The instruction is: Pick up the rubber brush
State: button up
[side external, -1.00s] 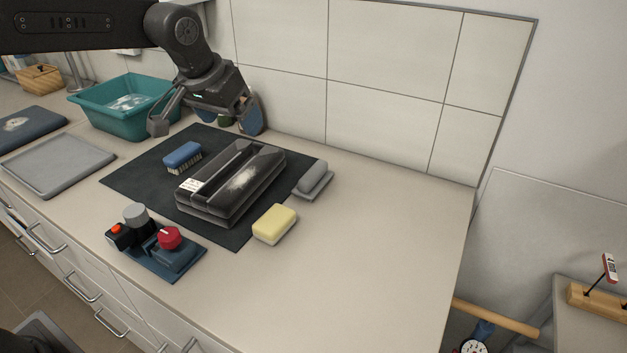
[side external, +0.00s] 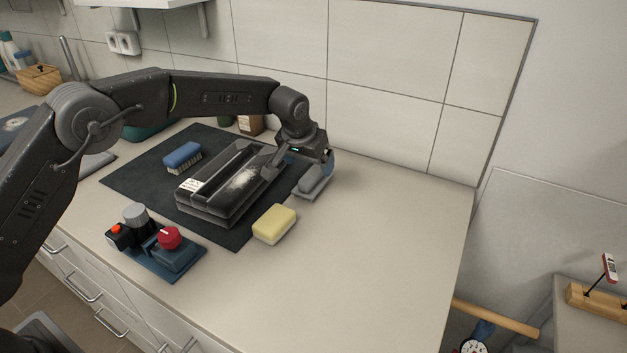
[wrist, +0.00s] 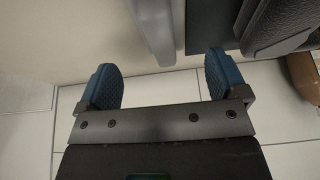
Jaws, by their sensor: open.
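A blue-backed brush with pale bristles (side external: 183,156) lies on the dark mat, left of the black dryer part (side external: 215,197). A grey, rounded block-shaped item (side external: 312,186), which may be the rubber brush, lies at the mat's right edge. My gripper (side external: 298,168) is open just above and behind this grey item and partly hides it. In the wrist view my gripper's blue-padded fingers (wrist: 163,78) are wide apart, with nothing between the pads. A long grey edge (wrist: 157,30), probably the grey item, lies ahead between them.
A yellow sponge (side external: 275,224) lies in front of the grey item. A control box with a red knob (side external: 169,239) stands at the front left. The tiled wall (side external: 385,75) is close behind my gripper. The counter at the right (side external: 390,240) is clear.

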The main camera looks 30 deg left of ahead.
aim_at(313, 171)
jog(key=x, duration=0.6)
jog(key=shift+w+a+f, duration=0.1)
jog(key=shift+w+a, duration=0.05)
jog(key=shift+w, duration=0.15)
jog(key=c, duration=1)
